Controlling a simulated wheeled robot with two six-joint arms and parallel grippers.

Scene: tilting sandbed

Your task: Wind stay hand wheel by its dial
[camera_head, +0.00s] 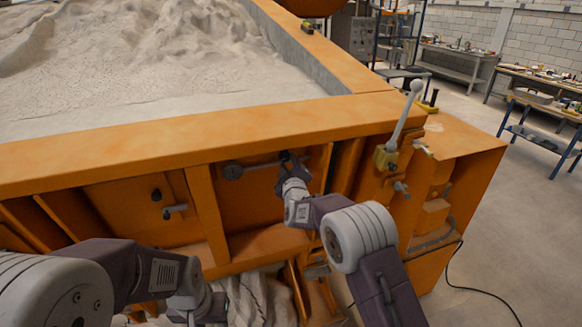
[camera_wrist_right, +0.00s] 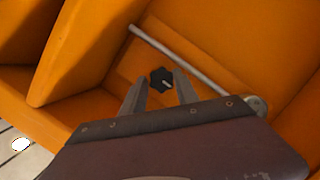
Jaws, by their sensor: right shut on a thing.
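The stay hand wheel appears as a small black knob (camera_wrist_right: 161,80) with a pale mark on its face, on the orange panel in the right wrist view. My right gripper (camera_wrist_right: 161,76) has one finger on each side of it and is shut on it. In the head view my right gripper (camera_head: 288,166) reaches the panel under the orange rim and mostly hides the knob. A grey rod ending in a round grey disc (camera_head: 233,171) lies beside it; I cannot tell whether this disc is the dial. My left gripper (camera_head: 197,303) hangs low at the front, its fingers unclear.
The orange sandbed rim (camera_head: 200,128) runs above my right gripper. A lever with a pale ball top (camera_head: 415,88) stands to the right. Another black knob (camera_head: 156,195) and a grey handle (camera_head: 175,209) are on the left panel. Orange ribs flank the recess.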

